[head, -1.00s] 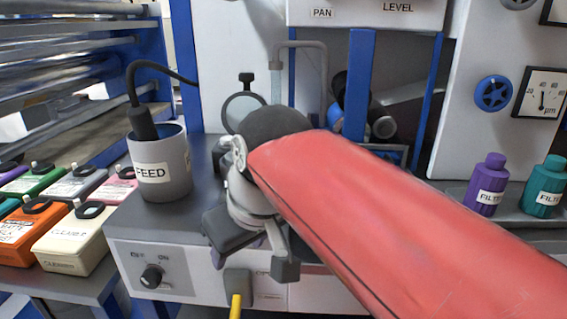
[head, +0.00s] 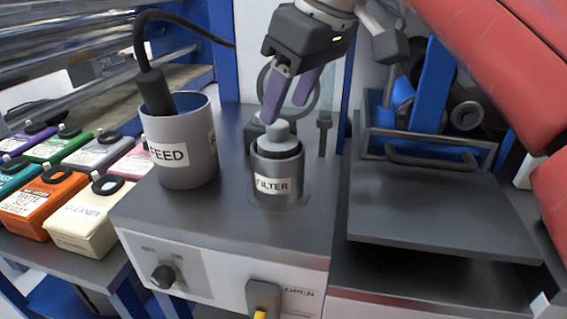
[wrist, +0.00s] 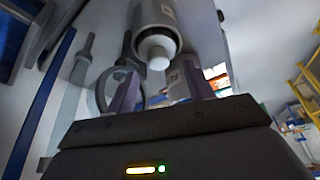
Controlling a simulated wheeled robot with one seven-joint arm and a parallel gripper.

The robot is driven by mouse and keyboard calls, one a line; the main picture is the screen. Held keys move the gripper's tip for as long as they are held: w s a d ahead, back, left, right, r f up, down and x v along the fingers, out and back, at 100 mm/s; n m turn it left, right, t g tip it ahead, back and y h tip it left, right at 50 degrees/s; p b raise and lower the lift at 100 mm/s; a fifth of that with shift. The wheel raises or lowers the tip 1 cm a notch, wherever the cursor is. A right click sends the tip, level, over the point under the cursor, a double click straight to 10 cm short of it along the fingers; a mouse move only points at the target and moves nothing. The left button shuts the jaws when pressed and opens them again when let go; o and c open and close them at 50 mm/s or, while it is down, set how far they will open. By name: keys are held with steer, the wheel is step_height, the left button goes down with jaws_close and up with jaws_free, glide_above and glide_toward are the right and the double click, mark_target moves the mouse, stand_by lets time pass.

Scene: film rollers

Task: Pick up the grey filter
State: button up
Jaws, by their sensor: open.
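The grey filter (head: 279,140) stands upright in a grey cup labelled FILTER (head: 272,185), on top of the machine. Its pale rounded top sticks out above the rim and its lower part is hidden inside. My gripper (head: 284,108) has purple fingers. It is open and empty just above the filter, tilted, with its fingertips near the knob. In the wrist view the filter's pale knob (wrist: 157,53) shows ahead, roughly between the two spread fingers (wrist: 160,84).
A FEED cup (head: 180,150) with a black cabled probe stands left of the filter. A round ring on a stand (head: 310,88) is behind it. A flat dark tray (head: 430,215) lies to the right. Several coloured bottles (head: 45,200) stand at far left.

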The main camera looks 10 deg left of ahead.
mark_target(279, 123)
steer(key=x, duration=0.4)
steer(key=shift+w+b, duration=0.1)
steer(key=shift+b, duration=0.25)
jaws_close()
